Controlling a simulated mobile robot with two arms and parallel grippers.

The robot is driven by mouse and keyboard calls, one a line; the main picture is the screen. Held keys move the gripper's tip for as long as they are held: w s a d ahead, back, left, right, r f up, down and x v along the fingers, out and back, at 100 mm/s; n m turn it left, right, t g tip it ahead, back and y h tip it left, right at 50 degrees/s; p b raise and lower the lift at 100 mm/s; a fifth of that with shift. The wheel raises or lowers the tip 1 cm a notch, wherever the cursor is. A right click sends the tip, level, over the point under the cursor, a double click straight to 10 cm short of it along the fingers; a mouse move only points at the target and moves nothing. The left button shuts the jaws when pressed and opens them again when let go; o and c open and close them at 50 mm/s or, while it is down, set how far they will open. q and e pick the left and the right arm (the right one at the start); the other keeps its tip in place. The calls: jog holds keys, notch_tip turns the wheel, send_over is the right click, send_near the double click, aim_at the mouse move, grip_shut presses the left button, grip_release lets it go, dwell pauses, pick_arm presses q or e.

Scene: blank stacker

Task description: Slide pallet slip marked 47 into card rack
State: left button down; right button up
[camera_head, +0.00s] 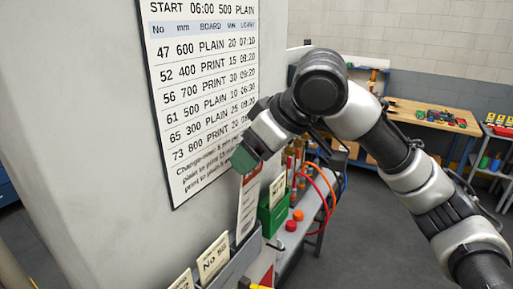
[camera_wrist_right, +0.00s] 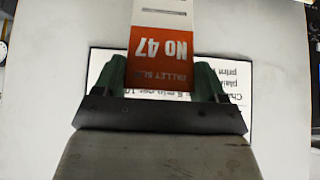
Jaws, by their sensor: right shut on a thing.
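My right gripper (camera_head: 244,160) is shut on the pallet slip marked 47 (camera_head: 247,208), a white card with a red-orange band. In the right wrist view the slip (camera_wrist_right: 163,45) sits between the green fingertips (camera_wrist_right: 166,80), with "No 47" upside down. In the head view it hangs down from the gripper beside the machine's wall. Its lower end is at the far end of the grey card rack (camera_head: 236,266); I cannot tell whether it is inside or just in front. Other slips (camera_head: 213,258) stand in the rack nearer the camera. My left gripper is not in view.
A printed schedule (camera_head: 205,90) is on the pale wall above the rack. A green box (camera_head: 271,215) with cards stands just right of the held slip. Red and orange knobs (camera_head: 291,225) and looped hoses lie beyond. A wooden bench (camera_head: 430,112) is at the back right.

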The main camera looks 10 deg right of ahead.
jog(key=shift+f+b, duration=0.8)
jog(key=shift+f, duration=1)
jog(key=o, duration=1.2)
jog(key=b, duration=0.3)
send_near(253, 172)
jog(key=r, duration=0.1)
jog(key=shift+s+d+r, duration=0.15)
jog(key=shift+s+d, duration=0.15)
jog(key=shift+d, duration=0.15)
